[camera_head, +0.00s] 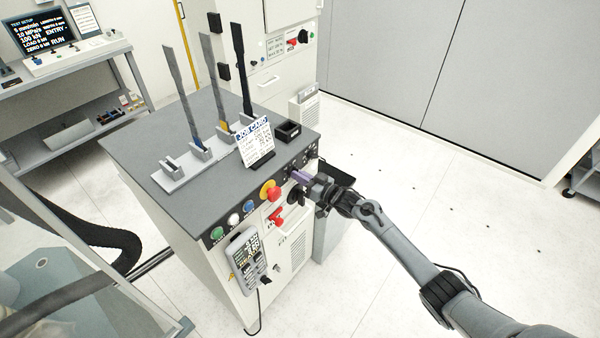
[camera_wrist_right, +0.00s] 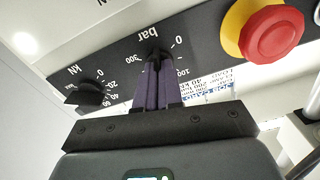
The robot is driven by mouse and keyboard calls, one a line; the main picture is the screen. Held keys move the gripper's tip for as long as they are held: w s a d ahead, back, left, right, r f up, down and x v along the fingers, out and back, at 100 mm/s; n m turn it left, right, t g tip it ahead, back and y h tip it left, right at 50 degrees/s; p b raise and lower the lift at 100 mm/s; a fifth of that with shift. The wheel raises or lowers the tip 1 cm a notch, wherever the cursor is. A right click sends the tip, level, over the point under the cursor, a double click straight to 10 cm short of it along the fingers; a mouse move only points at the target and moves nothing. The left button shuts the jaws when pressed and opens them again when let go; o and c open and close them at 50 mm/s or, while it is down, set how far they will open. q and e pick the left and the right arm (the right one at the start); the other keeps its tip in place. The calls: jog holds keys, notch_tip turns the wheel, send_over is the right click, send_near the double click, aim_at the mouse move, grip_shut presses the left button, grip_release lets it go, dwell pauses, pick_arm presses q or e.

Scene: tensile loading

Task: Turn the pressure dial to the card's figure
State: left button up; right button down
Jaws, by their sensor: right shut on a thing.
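The pressure dial (camera_wrist_right: 157,54) is a small black knob on a dark panel marked "bar", with 0, 100 and 300 around it. My right gripper (camera_wrist_right: 158,72) is shut on it, with purple fingers on either side. The fingers hide most of the knob, and I cannot read its pointer. In the head view my right gripper (camera_head: 303,177) meets the cabinet's front panel at its right end. The white job card (camera_head: 257,145) stands upright on the cabinet top; its small figures are hard to read. My left gripper is not in view.
A black kN knob (camera_wrist_right: 88,94) sits beside the bar dial. On its other side is a red and yellow emergency stop (camera_head: 269,190). A handset (camera_head: 246,262) hangs on the cabinet front. Several upright specimens stand in a rack (camera_head: 172,182) on top. Floor to the right is clear.

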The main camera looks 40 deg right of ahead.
jog(key=m+p, duration=0.2)
jog(key=m, duration=0.3)
jog(key=shift+m, duration=0.3)
dwell(0.4)
jog(key=c, duration=1.3)
grip_release()
